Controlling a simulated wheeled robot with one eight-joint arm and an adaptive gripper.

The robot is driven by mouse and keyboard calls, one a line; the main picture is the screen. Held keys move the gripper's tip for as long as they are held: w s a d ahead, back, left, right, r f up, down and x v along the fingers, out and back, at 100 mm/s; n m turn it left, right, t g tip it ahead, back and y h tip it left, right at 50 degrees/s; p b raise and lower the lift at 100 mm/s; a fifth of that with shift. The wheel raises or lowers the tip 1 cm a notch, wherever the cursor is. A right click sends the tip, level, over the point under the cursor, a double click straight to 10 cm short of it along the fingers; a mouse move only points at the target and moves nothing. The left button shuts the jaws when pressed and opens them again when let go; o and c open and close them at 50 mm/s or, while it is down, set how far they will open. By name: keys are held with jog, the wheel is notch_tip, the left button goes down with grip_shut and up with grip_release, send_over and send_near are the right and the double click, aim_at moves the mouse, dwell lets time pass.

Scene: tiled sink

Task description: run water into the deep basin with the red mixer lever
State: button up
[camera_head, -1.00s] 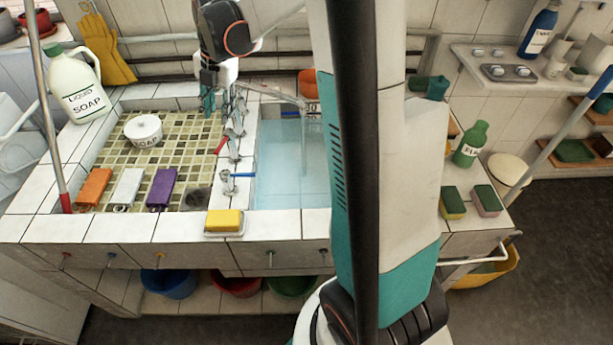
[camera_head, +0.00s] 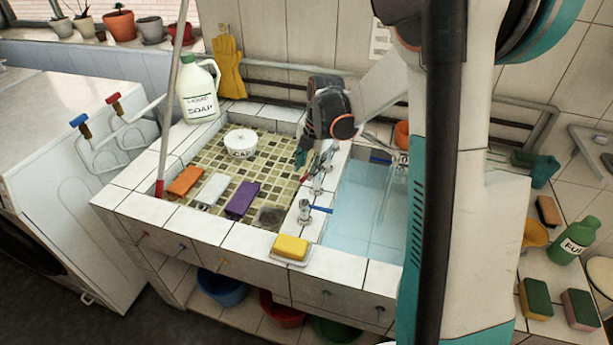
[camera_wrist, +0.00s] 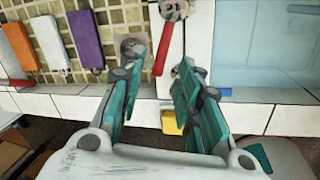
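The red mixer lever (camera_wrist: 170,45) shows in the wrist view, pointing down from a metal tap body (camera_wrist: 174,9). In the head view the lever (camera_head: 305,178) is small, on the tiled divider between the two basins. My gripper (camera_wrist: 162,60) is open, with the red lever's free end between and beyond its teal fingers; I cannot tell whether they touch it. In the head view my gripper (camera_head: 301,158) is just above the lever. The deep basin (camera_head: 350,232) is pale blue inside. A thin pale streak hangs below the spout (camera_head: 397,168); I cannot tell if it is running water.
A blue-levered tap (camera_head: 318,209) stands nearer on the divider, with a yellow soap bar (camera_head: 291,246) at the front rim. A soap jug (camera_head: 198,95) stands behind.

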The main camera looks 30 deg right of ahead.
jog(key=shift+w+a+f+b, duration=0.1)
jog(key=shift+w+f+b, duration=0.05)
jog(key=shift+f, duration=0.6)
jog(key=shift+w+a+f+b, duration=0.1)
jog(key=shift+f+b, duration=0.05)
jog(key=shift+f, duration=0.55)
grip_shut()
